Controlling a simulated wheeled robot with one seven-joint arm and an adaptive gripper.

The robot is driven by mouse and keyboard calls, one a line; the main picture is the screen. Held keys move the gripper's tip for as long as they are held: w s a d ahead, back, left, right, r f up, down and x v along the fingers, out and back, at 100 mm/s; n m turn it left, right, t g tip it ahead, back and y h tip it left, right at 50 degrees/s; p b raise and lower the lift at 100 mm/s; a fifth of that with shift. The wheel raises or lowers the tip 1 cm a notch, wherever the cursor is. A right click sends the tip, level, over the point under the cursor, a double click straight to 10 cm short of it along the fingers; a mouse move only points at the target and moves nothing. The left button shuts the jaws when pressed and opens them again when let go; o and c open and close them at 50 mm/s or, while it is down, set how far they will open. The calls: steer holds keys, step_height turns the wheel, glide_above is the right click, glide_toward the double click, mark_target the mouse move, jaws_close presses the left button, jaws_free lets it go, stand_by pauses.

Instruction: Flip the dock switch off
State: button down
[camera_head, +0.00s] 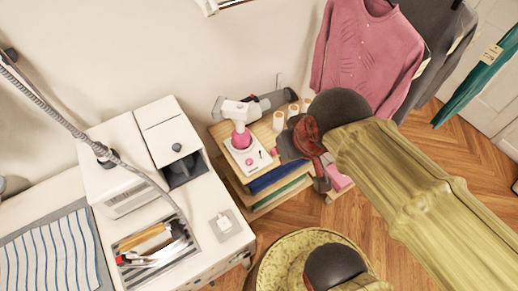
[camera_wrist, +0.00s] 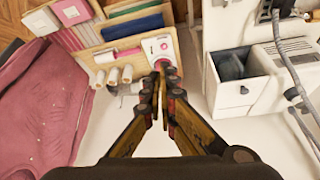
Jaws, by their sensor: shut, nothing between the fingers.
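A small white dock (camera_head: 256,163) stands on the wooden shelf in the head view, with a pink and white handheld appliance (camera_head: 240,135) on it. A small pink knob (camera_head: 249,162), possibly the switch, is on its top; its setting cannot be read. The dock also shows in the wrist view (camera_wrist: 153,42), with its pink knob (camera_wrist: 164,46). My gripper (camera_wrist: 162,68) is shut and empty. Its fingertips overlap the dock's near edge in the wrist view, just below the knob; contact cannot be told. In the head view my arm hides part of the gripper, and its tips are unclear.
A white worktop (camera_head: 205,255) with a small white switch-like fitting on a grey plate (camera_head: 225,222) is to the left. A pink shirt (camera_head: 365,50) hangs behind my arm. A round greenish-yellow object (camera_head: 285,262) is in front.

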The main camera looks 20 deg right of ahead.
steer(key=w+f+g+b, duration=0.3)
steer(key=w+f, duration=0.1)
steer(key=f, duration=0.5)
steer(key=g+b, duration=0.2)
steer(key=b, duration=0.2)
glide_toward(260, 155)
steer(key=s+r, duration=0.1)
steer(key=s, duration=0.1)
steer(key=shift+t, duration=0.7)
steer(key=w, duration=0.1)
steer(key=w+r, duration=0.1)
steer(key=w, duration=0.1)
steer(key=w+r, duration=0.1)
steer(key=shift+w+d, duration=0.1)
steer(key=shift+w, duration=0.15)
steer(key=f+b, duration=0.1)
steer(key=f, duration=0.2)
steer(key=f+b, duration=0.1)
steer(key=f, duration=0.2)
steer(key=w+f+b, duration=0.1)
steer(key=f+b, duration=0.1)
steer(key=f, duration=0.2)
steer(key=shift+d, duration=0.2)
